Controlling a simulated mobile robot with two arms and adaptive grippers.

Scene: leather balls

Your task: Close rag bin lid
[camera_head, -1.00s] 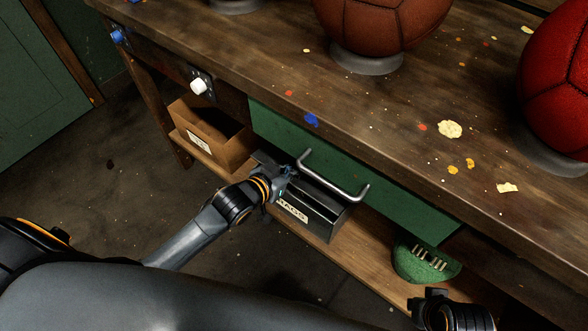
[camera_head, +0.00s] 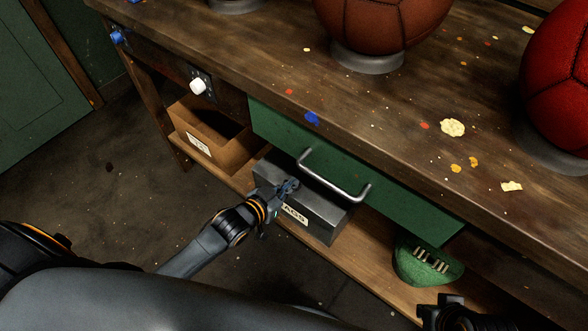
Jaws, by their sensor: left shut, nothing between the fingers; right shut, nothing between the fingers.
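The rag bin (camera_head: 322,225) is a dark grey metal box with a pale label ending in "AGS". It stands on the lower shelf below the green drawer. Its grey lid (camera_head: 322,198) appears to lie flat across the top, partly hidden by the drawer handle and my gripper. My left gripper (camera_head: 291,186) is shut and empty, at the upper front edge of the bin; I cannot tell whether it touches. My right gripper (camera_head: 441,300) is shut and empty at the bottom right, in front of the shelf.
A green drawer (camera_head: 385,195) with a metal handle (camera_head: 335,180) overhangs the bin. A cardboard box (camera_head: 213,147) stands left of it, and a green leather piece (camera_head: 425,264) lies right. Brown (camera_head: 380,22) and red (camera_head: 560,85) balls rest on stands on the workbench (camera_head: 400,110).

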